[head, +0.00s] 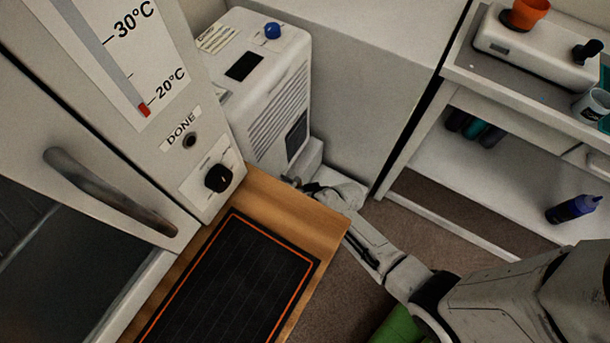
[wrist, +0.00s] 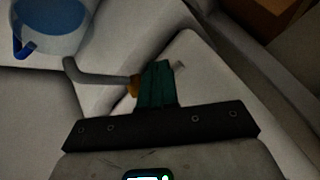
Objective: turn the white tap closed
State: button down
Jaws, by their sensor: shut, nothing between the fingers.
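In the wrist view my gripper (wrist: 157,74) shows as dark green fingers, closed together with nothing between them. A grey bent pipe (wrist: 97,76) runs from the left to a brass-coloured fitting (wrist: 133,86) right beside the fingers. A small pale piece (wrist: 178,66) shows just right of the fingertips; it may be part of the white tap, but I cannot tell. Whether the fingers touch the fitting is unclear. In the head view my gripper (head: 294,181) is low at the foot of the white machine (head: 277,85), small and partly hidden. The tap cannot be made out there.
A wooden worktop (head: 297,214) with a black mat (head: 232,280) lies left of my arm. A grey cabinet with a handle (head: 110,193) stands at left. A shelf unit (head: 475,165) stands at right. A clear vessel (wrist: 52,25) with a blue part is upper left in the wrist view.

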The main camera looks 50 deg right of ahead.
jog(key=shift+w+a, duration=0.4)
jog(key=shift+w+a+r, duration=0.2)
jog(key=shift+w, duration=0.05)
dwell(0.3)
jog(key=p+v, duration=0.2)
jog(key=v, duration=0.9)
jog(key=shift+s+d+f, duration=0.25)
jog(key=shift+d, duration=0.05)
